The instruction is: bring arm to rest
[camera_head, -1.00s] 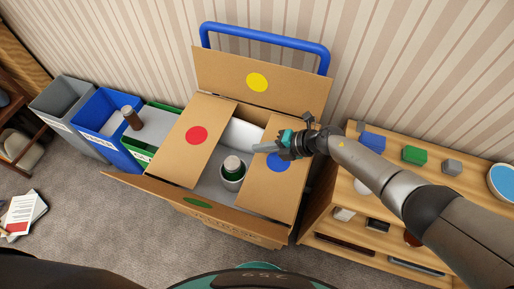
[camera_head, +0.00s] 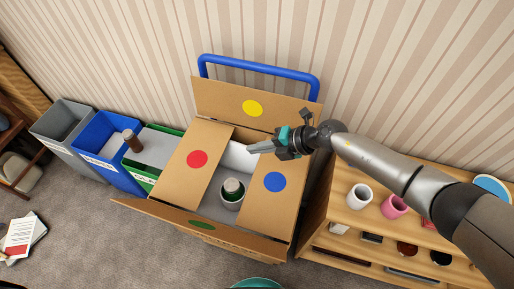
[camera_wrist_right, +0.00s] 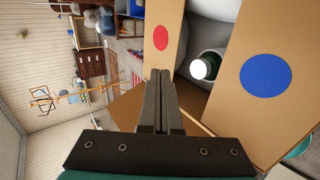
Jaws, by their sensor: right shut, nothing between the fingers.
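My right gripper (camera_head: 252,147) is shut and empty in the head view. It hangs over the right side of the open cardboard box (camera_head: 235,249), above the flap with the blue dot (camera_head: 275,182). Its closed fingers point left. In the right wrist view my shut fingers (camera_wrist_right: 161,76) show with nothing between them, and the box's flaps lie beyond. My right arm (camera_head: 385,163) reaches in from the right edge, over the shelf. My left gripper is not in view.
The box's flaps stand spread, with a dark green bottle in a grey container (camera_head: 232,190) inside. A blue cart handle (camera_head: 260,68) rises behind. Grey, blue (camera_head: 97,147) and green bins stand left. A wooden shelf (camera_head: 345,213) with white and pink cups (camera_head: 394,206) is right.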

